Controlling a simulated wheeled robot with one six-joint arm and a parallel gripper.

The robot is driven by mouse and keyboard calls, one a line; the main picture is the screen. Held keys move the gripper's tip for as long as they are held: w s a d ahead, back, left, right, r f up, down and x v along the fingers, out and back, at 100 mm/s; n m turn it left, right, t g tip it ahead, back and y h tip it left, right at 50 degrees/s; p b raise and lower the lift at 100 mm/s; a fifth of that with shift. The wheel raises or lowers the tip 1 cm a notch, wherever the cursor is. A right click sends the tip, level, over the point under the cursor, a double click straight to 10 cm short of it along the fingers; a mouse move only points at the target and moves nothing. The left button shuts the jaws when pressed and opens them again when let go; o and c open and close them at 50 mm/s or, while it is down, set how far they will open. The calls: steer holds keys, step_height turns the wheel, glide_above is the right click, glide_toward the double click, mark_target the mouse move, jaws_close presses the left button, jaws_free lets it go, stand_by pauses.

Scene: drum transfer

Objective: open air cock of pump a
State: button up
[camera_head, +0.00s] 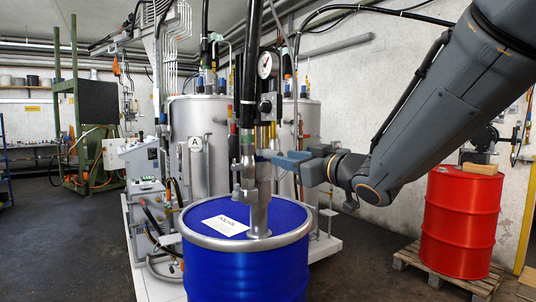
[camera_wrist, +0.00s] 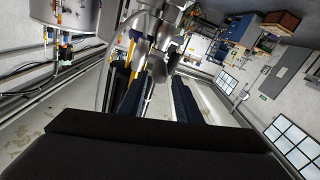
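The pump (camera_head: 249,150) stands upright in the blue drum (camera_head: 245,262), with a round gauge (camera_head: 264,65) near its top. A tank behind it carries the letter A. My gripper (camera_head: 283,163) reaches in from the right at the pump's mid height, its blue fingers close to the pump column. In the wrist view my gripper (camera_wrist: 155,98) has its two dark blue fingers apart, with a gap between them. Metal pump parts (camera_wrist: 160,40) show just beyond the fingertips. I cannot clearly make out the air cock or tell whether the fingers touch the pump.
A red drum (camera_head: 460,222) on a wooden pallet (camera_head: 446,270) stands at the right. Silver tanks (camera_head: 198,125) and a grey control box (camera_head: 142,160) stand behind the blue drum. Black hoses run above the pump. The floor at the left is clear.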

mark_target(268, 154)
steer(key=p+x, duration=0.2)
steer(key=x, duration=0.7)
steer(key=shift+w+a, duration=0.25)
steer(key=shift+c, duration=0.3)
jaws_close()
